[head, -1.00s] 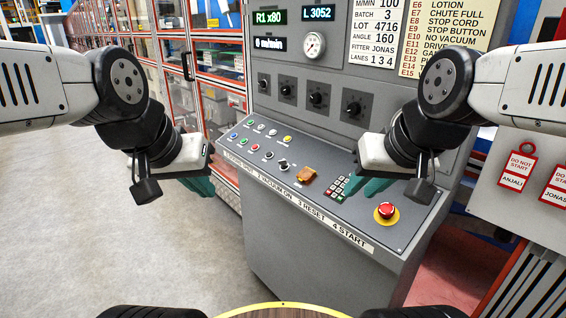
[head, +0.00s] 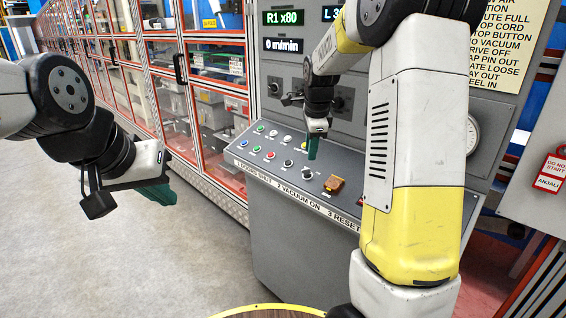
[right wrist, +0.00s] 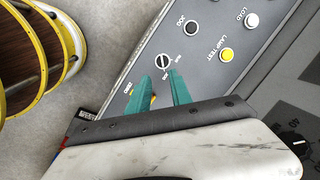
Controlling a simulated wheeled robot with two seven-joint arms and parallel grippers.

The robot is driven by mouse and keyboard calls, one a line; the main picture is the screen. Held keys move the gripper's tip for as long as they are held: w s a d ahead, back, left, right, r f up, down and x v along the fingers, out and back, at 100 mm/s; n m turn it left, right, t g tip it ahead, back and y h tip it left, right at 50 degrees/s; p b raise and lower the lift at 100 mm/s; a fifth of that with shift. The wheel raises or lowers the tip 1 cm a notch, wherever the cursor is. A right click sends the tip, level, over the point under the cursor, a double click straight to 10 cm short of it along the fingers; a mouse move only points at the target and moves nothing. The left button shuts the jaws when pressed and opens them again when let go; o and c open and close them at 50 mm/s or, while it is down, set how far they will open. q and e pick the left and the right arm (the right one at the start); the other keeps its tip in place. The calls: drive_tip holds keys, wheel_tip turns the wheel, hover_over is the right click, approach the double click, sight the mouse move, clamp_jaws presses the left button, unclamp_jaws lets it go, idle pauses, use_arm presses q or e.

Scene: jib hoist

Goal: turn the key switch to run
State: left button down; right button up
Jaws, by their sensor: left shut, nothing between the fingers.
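The key switch (head: 307,174) is a small dark round switch on the sloping console panel. In the right wrist view it is a black ring with a pale face and a dark bar (right wrist: 163,61), set close to upright in that picture. Small lettering beside it is hard to read. My right gripper (head: 312,157) points down above the panel, just behind the switch in the head view. Its green fingers (right wrist: 162,77) are apart with the switch just beyond their tips, not clearly touching. My left gripper (head: 158,194) is shut and empty, left of the console.
Coloured push buttons (head: 270,155) line the panel; the JOG button (right wrist: 191,27) is close to the switch. Dark knobs and displays stand on the upright face. My right arm hides the panel's right part. Floor at left is clear.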

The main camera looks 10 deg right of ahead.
sight(307, 177)
drive_tip(key=shift+m, duration=0.3)
drive_tip(key=x, duration=0.8)
drive_tip(key=shift+w+a+f, duration=0.15)
drive_tip(key=shift+w+f, duration=0.05)
drive_tip(key=shift+w, duration=0.2)
drive_tip(key=shift+c, duration=0.5)
clamp_jaws()
